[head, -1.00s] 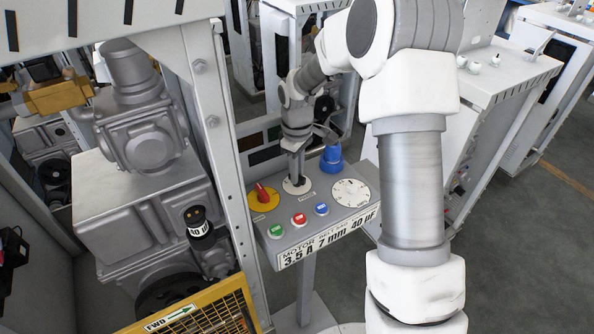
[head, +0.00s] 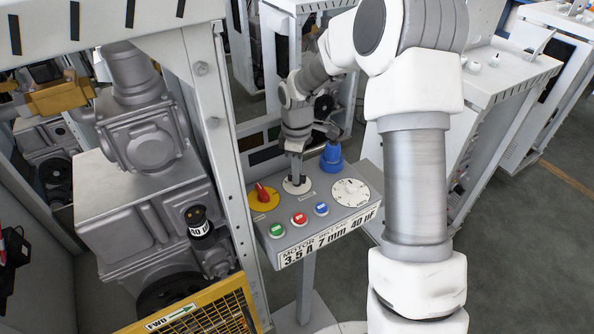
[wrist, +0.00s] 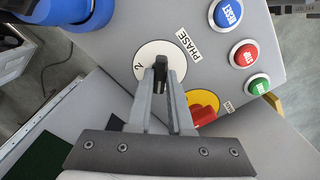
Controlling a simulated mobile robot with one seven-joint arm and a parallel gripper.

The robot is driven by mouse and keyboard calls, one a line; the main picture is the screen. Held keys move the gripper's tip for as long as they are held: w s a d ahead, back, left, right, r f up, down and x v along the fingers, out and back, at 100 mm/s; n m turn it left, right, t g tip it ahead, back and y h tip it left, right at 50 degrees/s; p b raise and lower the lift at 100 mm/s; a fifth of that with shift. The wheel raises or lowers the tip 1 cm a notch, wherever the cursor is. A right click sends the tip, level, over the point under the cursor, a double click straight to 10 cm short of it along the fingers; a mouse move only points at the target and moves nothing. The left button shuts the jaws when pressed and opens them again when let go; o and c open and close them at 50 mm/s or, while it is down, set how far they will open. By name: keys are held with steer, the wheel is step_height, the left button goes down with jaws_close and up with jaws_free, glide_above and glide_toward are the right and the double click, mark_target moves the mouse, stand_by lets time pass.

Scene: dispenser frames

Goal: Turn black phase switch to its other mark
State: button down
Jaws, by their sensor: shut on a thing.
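The black phase switch (wrist: 160,72) sits on a round white dial (wrist: 147,78) beside a "PHASE" label (wrist: 189,45) in the wrist view. A "2" mark shows on the dial's left side; any other mark is hidden. My gripper (wrist: 161,80) is shut on the switch, one finger on each side of its black handle. In the head view my gripper (head: 296,176) points down onto the white dial (head: 297,187), and the black handle is mostly hidden by the fingers.
On the same grey control box are a red rotary switch on yellow (head: 263,194), green (head: 277,230), red (head: 299,219) and blue (head: 321,209) buttons, a white graduated dial (head: 350,192) and a blue connector (head: 331,158). A yellow guard (head: 215,308) stands at lower left.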

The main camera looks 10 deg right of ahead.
steer(key=shift+w+r, duration=0.1)
steer(key=c, duration=0.8)
jaws_free()
step_height(320, 180, up, 17)
steer(key=shift+r, duration=0.2)
